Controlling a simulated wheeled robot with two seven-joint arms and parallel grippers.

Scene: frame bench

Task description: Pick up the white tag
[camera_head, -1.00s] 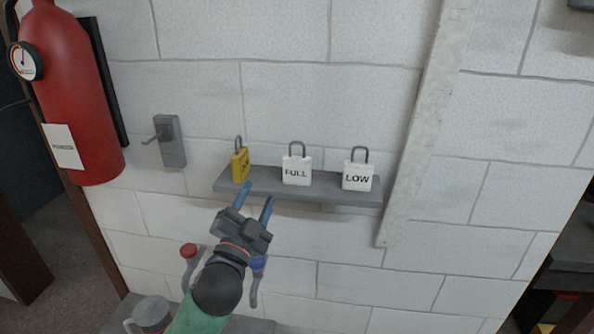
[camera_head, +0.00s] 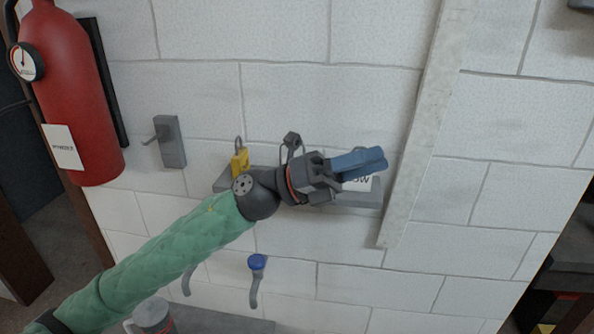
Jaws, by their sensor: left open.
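Two white tags with shackles stand on the grey wall shelf (camera_head: 227,184). The LOW tag (camera_head: 360,185) shows only its lower part, with the letters "OW" partly visible. The FULL tag is almost wholly hidden behind my left gripper's body. My left gripper (camera_head: 372,160) is open and empty. Its blue fingers point right and lie across the upper part of the LOW tag in the picture; I cannot tell whether they touch it. A yellow padlock (camera_head: 240,164) stands at the shelf's left end. My right gripper is not in view.
A slanted pale post (camera_head: 412,140) stands just right of the shelf. A red extinguisher (camera_head: 75,100) and a grey wall hook (camera_head: 171,142) are at left. A blue-topped hook (camera_head: 257,263) is below the shelf, above a lower ledge with a mug (camera_head: 152,316).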

